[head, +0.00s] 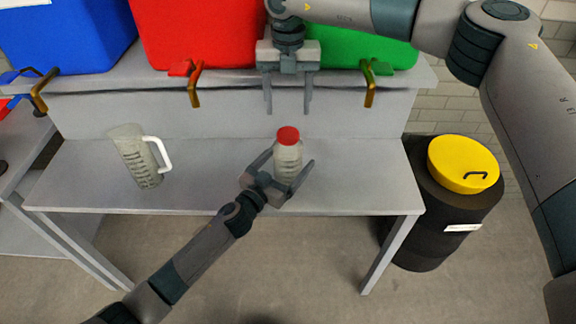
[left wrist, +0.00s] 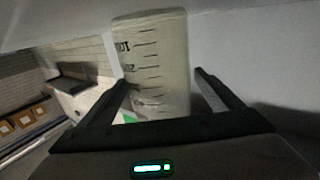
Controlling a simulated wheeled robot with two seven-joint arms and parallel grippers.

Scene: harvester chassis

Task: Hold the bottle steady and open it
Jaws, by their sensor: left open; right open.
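A translucent bottle (head: 287,160) with graduation marks and a red cap (head: 288,135) stands upright on the grey table. It also shows in the left wrist view (left wrist: 155,60), between the fingers, where its cap is out of frame. My left gripper (head: 283,170) is open, with one finger on each side of the bottle's body. I cannot tell whether the fingers touch it. My right gripper (head: 288,108) is open and empty, pointing down above and behind the red cap, with a gap between them.
A clear measuring jug (head: 136,158) with a white handle stands left on the table (head: 215,185). Blue (head: 65,35), red (head: 200,35) and green (head: 345,50) bins sit on the raised shelf behind, with clamps at its edge. A dark barrel with a yellow lid (head: 462,163) stands at right.

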